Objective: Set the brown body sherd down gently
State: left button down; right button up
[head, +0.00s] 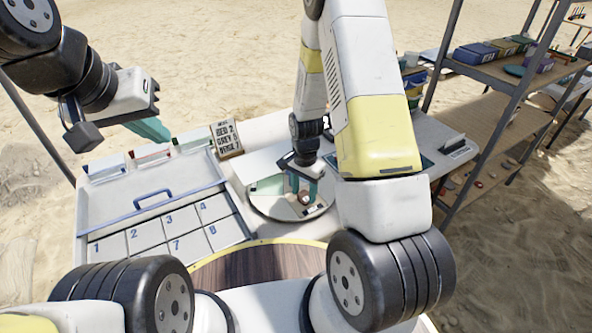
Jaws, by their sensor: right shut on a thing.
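My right gripper (303,186) reaches down over a round divided tray (262,207) in the middle of the work table. Its teal fingers are shut on a small piece, which I take to be the brown body sherd (306,199). The sherd is tiny here and partly hidden by the fingers. It is low over the tray, and I cannot tell whether it touches the surface. My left gripper (152,129) hangs in the air at the upper left, away from the tray. Its teal fingers overlap, so their opening is unclear.
A tray with numbered cells (145,237) and a blue handle lies left of the round tray. Small labelled bins (150,155) and a lettered sign (227,139) stand behind it. A shelf rack (500,110) with boxes stands at the right. Brown wood (258,265) lies in front.

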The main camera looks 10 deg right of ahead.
jog(key=o, duration=1.3)
jog(key=shift+f, duration=0.1)
jog(key=shift+o, duration=0.2)
notch_tip(320, 180, up, 12)
notch_tip(320, 180, up, 9)
jog(key=n+t+y, duration=0.1)
jog(key=n+t, duration=0.1)
send_over(304, 196)
jog(key=s, duration=0.2)
jog(key=s+r+n+t+y, duration=0.1)
jog(key=s+r+n+t, duration=0.3)
jog(key=s+r, duration=1.2)
jog(key=n, duration=0.4)
jog(key=shift+r, duration=0.4)
jog(key=shift+a, duration=0.1)
